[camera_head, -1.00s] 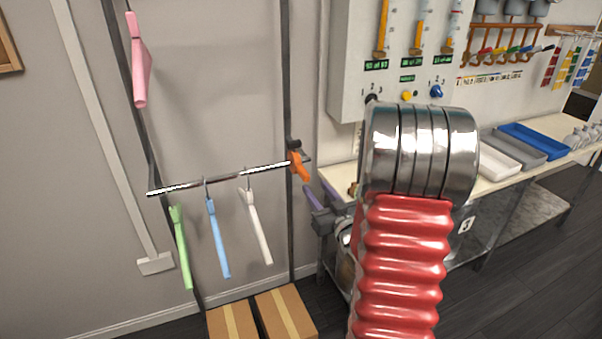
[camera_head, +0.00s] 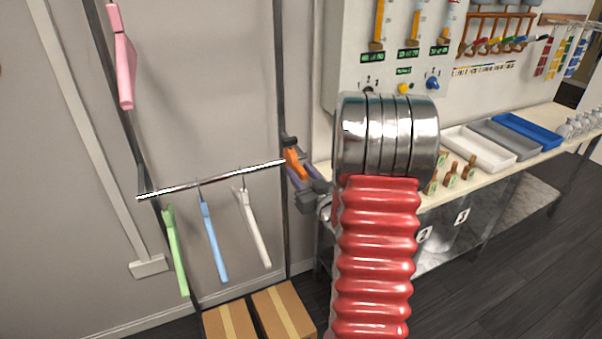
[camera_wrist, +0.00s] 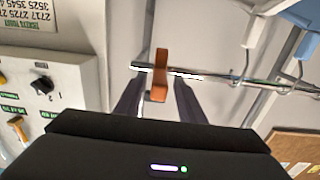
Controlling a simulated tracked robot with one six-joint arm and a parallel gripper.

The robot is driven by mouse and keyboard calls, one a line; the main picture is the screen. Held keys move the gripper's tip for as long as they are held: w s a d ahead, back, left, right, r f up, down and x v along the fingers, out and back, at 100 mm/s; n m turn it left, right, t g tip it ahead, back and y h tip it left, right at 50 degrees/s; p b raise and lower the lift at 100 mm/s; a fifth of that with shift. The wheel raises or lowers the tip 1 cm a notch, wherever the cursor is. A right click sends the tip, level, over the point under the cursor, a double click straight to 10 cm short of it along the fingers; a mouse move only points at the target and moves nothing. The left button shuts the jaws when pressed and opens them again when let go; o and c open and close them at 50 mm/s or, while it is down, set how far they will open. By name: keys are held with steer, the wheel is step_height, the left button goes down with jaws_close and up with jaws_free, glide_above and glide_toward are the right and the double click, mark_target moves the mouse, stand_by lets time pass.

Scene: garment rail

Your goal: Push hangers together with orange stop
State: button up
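The orange stop (camera_head: 295,163) sits at the right end of the metal rail (camera_head: 215,179). In the wrist view the stop (camera_wrist: 159,75) stands between the two dark fingers of my gripper (camera_wrist: 157,84), with a gap on each side. My gripper (camera_head: 291,157) is open around it, partly hidden in the head view. A green hanger (camera_head: 175,250), a blue hanger (camera_head: 214,245) and a white hanger (camera_head: 254,230) hang apart along the rail, left of the stop. The wrist view shows the white hanger (camera_wrist: 264,8) near the top edge.
A pink hanger (camera_head: 123,70) hangs higher at the upper left. Two cardboard boxes (camera_head: 285,312) stand on the floor below the rail. A workbench (camera_head: 480,176) with trays and a wall panel (camera_head: 345,60) are close on the right.

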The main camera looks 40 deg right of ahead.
steer(key=shift+s+d, duration=0.1)
jaws_close()
stand_by(0.6)
